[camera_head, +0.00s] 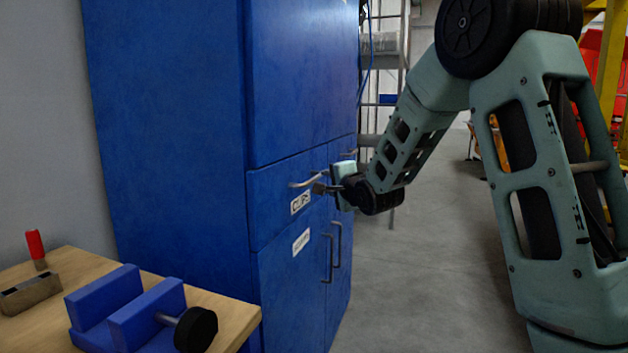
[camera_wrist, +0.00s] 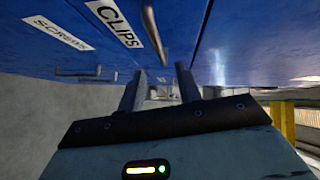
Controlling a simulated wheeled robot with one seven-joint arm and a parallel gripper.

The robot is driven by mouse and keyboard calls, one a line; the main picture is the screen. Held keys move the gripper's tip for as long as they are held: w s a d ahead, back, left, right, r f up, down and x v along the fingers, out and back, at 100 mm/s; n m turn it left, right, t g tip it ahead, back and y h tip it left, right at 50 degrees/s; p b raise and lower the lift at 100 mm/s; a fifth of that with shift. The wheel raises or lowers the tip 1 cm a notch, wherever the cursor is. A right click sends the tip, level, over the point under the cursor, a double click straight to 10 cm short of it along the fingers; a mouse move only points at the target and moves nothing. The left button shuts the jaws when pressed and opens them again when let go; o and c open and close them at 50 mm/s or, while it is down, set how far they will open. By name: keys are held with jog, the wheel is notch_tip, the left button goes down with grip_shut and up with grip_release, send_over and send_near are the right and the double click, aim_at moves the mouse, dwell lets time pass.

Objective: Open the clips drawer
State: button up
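The clips drawer (camera_head: 268,207) is in the blue cabinet, with a white CLIPS label, and looks closed. Its metal bar handle (camera_head: 302,184) sticks out above the label. In the wrist view the drawer handle (camera_wrist: 152,32) runs close above and between the lines of my fingers. My gripper (camera_head: 322,187) is at the handle's right end, in front of the drawer. In the wrist view my gripper (camera_wrist: 161,82) shows two fingers spread apart with nothing held between them. I cannot tell whether a finger touches the handle.
A cupboard door (camera_head: 290,270) with an upright handle lies below the drawer. A wooden bench (camera_head: 235,308) with a blue vise (camera_head: 130,312) stands at the lower left, beside the cabinet. The grey floor (camera_head: 430,270) right of the cabinet is clear.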

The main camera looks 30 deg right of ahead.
aim_at(316, 179)
jog(key=w, duration=0.3)
jog(key=w+f, duration=0.1)
jog(key=w, duration=0.2)
jog(key=w+d, duration=0.1)
jog(key=w, duration=0.2)
jog(key=shift+w+d+f, duration=0.1)
jog(key=shift+w+f, duration=0.05)
jog(key=shift+w, duration=0.1)
grip_shut()
